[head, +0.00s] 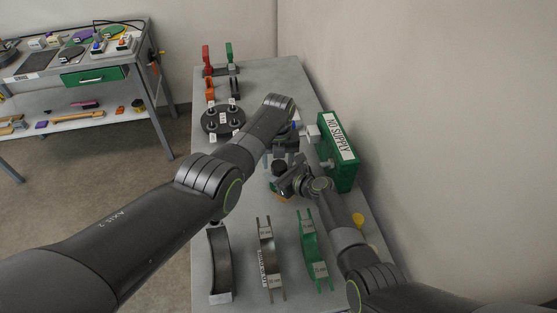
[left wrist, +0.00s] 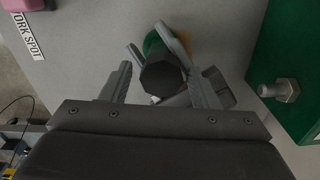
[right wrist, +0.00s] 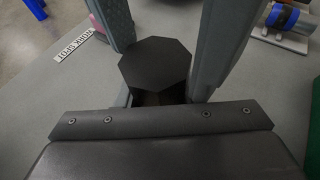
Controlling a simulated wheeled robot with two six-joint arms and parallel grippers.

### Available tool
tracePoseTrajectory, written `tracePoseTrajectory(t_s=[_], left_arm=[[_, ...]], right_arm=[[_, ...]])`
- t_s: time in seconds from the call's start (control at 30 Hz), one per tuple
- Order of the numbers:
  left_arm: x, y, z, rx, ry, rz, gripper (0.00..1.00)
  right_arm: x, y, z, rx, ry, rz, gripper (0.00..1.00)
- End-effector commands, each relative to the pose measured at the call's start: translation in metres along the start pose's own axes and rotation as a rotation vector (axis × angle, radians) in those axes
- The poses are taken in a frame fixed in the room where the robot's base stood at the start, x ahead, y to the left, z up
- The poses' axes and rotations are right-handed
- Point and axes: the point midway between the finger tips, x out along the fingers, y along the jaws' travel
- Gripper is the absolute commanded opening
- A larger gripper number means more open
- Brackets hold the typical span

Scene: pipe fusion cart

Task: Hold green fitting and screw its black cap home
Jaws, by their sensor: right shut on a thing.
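The black cap (left wrist: 160,76) is an eight-sided block on the green fitting (left wrist: 152,43), of which only a rim shows in the left wrist view. The cap also shows from above in the right wrist view (right wrist: 155,66), where the fitting is hidden. My right gripper (head: 284,184) is shut on the fitting below the cap. My left gripper (left wrist: 160,72) is open above the cap, one finger on each side, with a clear gap at the left finger. In the head view the cap (head: 279,167) is small and partly covered. I cannot tell how far the cap is screwed down.
A green box marked NO SUPPLY (head: 338,150) stands close on the right, with a bolt (left wrist: 281,90) sticking out. Curved clamps, including a green one (head: 315,252), lie in front. A dark round holder (head: 222,121) sits farther back on the grey cart (head: 262,75).

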Motion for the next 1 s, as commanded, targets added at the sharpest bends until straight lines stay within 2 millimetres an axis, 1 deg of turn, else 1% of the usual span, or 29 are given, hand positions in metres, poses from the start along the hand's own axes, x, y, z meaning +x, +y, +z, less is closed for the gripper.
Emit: tracePoseTrajectory(t_s=[0.3,0.37,0.53,0.67,0.93,1.0], left_arm=[[-0.003,-0.004,-0.001,0.002,-0.001,-0.008,0.64],[-0.008,-0.004,0.000,0.002,-0.002,-0.009,0.64],[-0.032,-0.005,-0.001,0.004,-0.002,-0.010,0.64],[-0.043,-0.003,-0.001,0.002,-0.001,-0.007,0.64],[-0.045,-0.002,-0.001,0.000,0.001,-0.004,0.64],[-0.045,-0.002,-0.001,-0.001,0.001,-0.003,0.60]], right_arm=[[0.001,0.002,0.000,0.000,0.000,0.004,0.00],[0.001,0.002,0.000,0.000,0.000,0.005,0.00],[0.001,0.003,-0.001,0.001,0.001,0.005,0.00],[0.001,0.002,-0.001,0.001,0.001,0.004,0.00],[0.000,0.001,-0.001,0.000,0.001,0.002,0.00],[0.000,0.001,-0.001,0.000,0.001,0.002,0.00]])
